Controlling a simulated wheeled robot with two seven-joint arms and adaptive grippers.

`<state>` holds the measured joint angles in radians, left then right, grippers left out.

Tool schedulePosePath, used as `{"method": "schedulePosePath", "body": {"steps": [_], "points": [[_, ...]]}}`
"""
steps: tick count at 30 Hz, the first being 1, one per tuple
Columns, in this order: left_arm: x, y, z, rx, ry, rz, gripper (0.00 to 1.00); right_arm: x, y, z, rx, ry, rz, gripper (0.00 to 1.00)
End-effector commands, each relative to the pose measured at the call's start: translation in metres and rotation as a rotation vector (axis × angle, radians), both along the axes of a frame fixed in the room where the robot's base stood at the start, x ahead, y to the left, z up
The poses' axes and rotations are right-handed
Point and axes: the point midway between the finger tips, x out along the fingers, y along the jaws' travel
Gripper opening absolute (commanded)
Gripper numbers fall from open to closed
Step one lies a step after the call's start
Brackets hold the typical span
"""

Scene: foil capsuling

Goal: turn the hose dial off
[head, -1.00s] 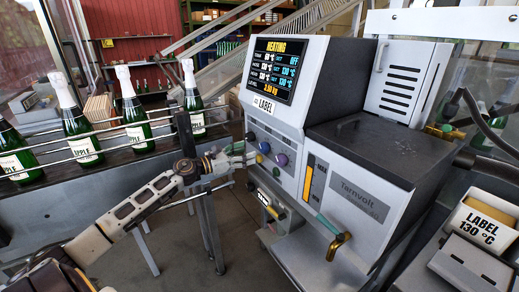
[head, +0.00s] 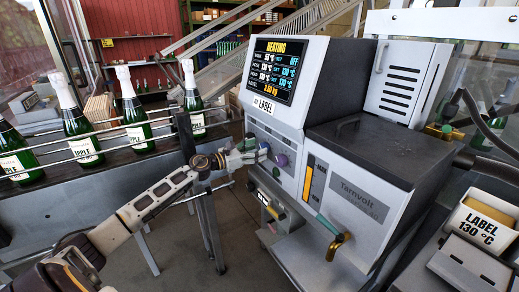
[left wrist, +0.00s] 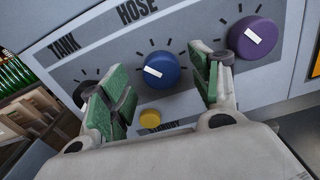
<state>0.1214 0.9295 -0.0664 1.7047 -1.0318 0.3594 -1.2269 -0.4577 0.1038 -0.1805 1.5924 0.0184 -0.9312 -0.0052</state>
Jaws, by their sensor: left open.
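The hose dial is a blue knob (left wrist: 161,70) with a white pointer bar, under the printed word HOSE in the left wrist view. Its pointer is tilted, with the bar running from upper left to lower right. My left gripper (left wrist: 162,85) is open, its green-padded fingers on either side of the blue knob, with the left finger lower and nearer. I cannot tell whether either finger touches it. In the head view my left gripper (head: 246,157) is at the machine's control panel (head: 272,138) and partly hides the knobs. My right gripper is not in view.
A purple knob (left wrist: 252,39) sits close to the right finger. A black knob (left wrist: 86,93) is partly behind the left finger. A yellow button (left wrist: 150,118) is below the blue knob. The machine's screen (head: 273,70) reads HEATING. Bottles (head: 134,113) stand on a railed conveyor at left.

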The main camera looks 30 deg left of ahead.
Motion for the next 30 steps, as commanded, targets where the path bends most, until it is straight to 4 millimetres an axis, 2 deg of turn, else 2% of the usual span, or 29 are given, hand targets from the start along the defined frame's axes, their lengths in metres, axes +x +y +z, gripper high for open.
{"method": "schedulePosePath", "body": {"steps": [10, 23, 26, 30], "points": [[0.014, -0.007, 0.001, 0.0, 0.0, 0.0, 0.63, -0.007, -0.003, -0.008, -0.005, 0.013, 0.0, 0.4], [0.016, -0.009, 0.001, 0.001, 0.0, 0.0, 0.63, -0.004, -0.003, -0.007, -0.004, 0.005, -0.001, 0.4], [0.016, -0.009, 0.001, 0.001, 0.0, -0.001, 0.54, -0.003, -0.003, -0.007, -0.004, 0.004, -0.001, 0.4], [0.016, -0.009, 0.001, 0.001, 0.0, -0.001, 0.36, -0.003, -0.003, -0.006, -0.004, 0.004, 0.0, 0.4]]}}
